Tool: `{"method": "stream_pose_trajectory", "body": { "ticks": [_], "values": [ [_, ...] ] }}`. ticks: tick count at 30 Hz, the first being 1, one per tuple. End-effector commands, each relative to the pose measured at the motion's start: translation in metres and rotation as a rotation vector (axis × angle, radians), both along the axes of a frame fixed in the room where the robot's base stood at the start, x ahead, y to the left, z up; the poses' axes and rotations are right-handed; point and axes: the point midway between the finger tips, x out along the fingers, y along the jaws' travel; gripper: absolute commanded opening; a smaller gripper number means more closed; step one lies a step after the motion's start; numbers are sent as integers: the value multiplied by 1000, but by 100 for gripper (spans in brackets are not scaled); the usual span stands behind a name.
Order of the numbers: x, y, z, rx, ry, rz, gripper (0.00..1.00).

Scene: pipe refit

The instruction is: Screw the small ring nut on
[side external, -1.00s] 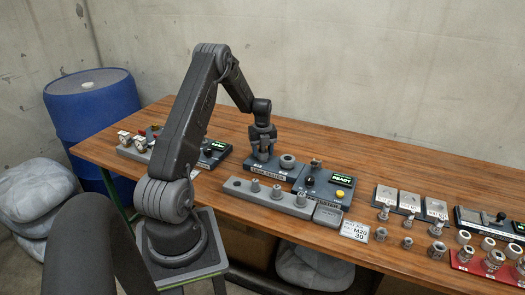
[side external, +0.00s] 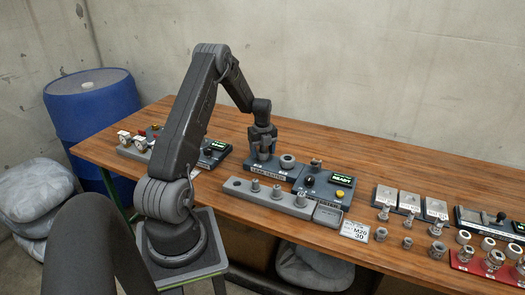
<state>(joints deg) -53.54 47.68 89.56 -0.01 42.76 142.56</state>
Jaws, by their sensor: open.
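My gripper (side external: 264,153) is open and points down over the left part of a grey labelled block (side external: 270,171) on the bench. A grey fitting seems to stand between or just behind its fingers, but they hide most of it, and I cannot tell whether they touch it. A grey ring-shaped part (side external: 288,161) sits on the same block, just right of my gripper. I cannot tell which part is the small ring nut. Several light rings stand at the right end of the bench, one of them here (side external: 464,237).
A grey rail (side external: 235,188) with several upright fittings lies in front of the block. A control box with a green READY display (side external: 342,180) stands to the right. Loose fittings, plates and a red rack (side external: 462,265) fill the right end. The rear bench is clear.

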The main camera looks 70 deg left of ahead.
Motion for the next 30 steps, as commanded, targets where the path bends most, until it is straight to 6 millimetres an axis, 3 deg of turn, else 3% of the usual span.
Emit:
{"method": "stream_pose_trajectory", "body": {
  "ticks": [6,17,30],
  "values": [
    [0,0,0,0,0,224,65],
    [0,0,0,0,0,272,65],
    [0,0,0,0,0,756,65]
  ]
}}
